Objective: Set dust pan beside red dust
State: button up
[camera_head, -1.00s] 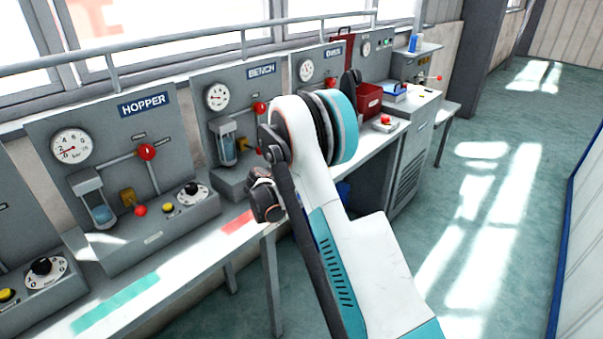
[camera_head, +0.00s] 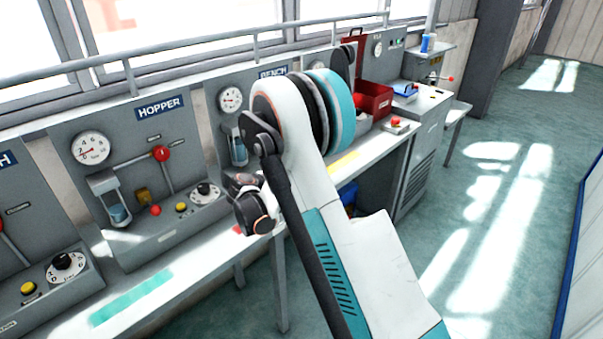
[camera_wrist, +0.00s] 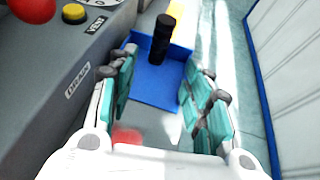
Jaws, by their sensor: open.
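The dust pan (camera_wrist: 155,84) is blue with a dark upright handle (camera_wrist: 163,38). It shows in the wrist view, beyond and between the fingers of my gripper (camera_wrist: 163,75). My gripper is open, with teal pads apart on either side; I see no grip on the pan. A red patch, the red dust (camera_wrist: 127,135), lies on the bench near the gripper's base, partly covered by it. In the head view only a sliver of red (camera_head: 237,230) shows beside my wrist. My arm hides the pan's place on the bench and my fingers there.
The pale bench (camera_head: 185,292) runs along grey gauge panels, including HOPPER (camera_head: 150,180). A teal patch (camera_head: 132,299) and a yellow patch (camera_head: 344,162) lie on it. A red box (camera_head: 374,103) stands farther along. A blue thing (camera_head: 348,195) shows below the bench edge. The floor at right is clear.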

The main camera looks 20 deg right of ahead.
jog(key=s+a+r+m+y, duration=0.25)
jog(key=s+r+m, duration=0.25)
jog(key=s+r, duration=0.25)
jog(key=s+a+r+m+y, duration=0.2)
jog(key=s+r+m+y, duration=0.1)
jog(key=s+r+m, duration=0.4)
jog(key=s+a+m+y, duration=0.3)
jog(key=s+a+m, duration=0.2)
jog(key=s, duration=0.7)
jog(key=s+a+r+m+y, duration=0.1)
jog(key=s+a+m+y, duration=0.2)
jog(key=s, duration=0.9)
jog(key=a+m, duration=0.1)
jog(key=m, duration=0.2)
jog(key=shift+s+a+r+m+t, duration=0.25)
jog(key=shift+s+a+m+t, duration=0.05)
jog(key=shift+a+m, duration=0.1)
jog(key=c, duration=0.3)
jog(key=shift+a, duration=0.15)
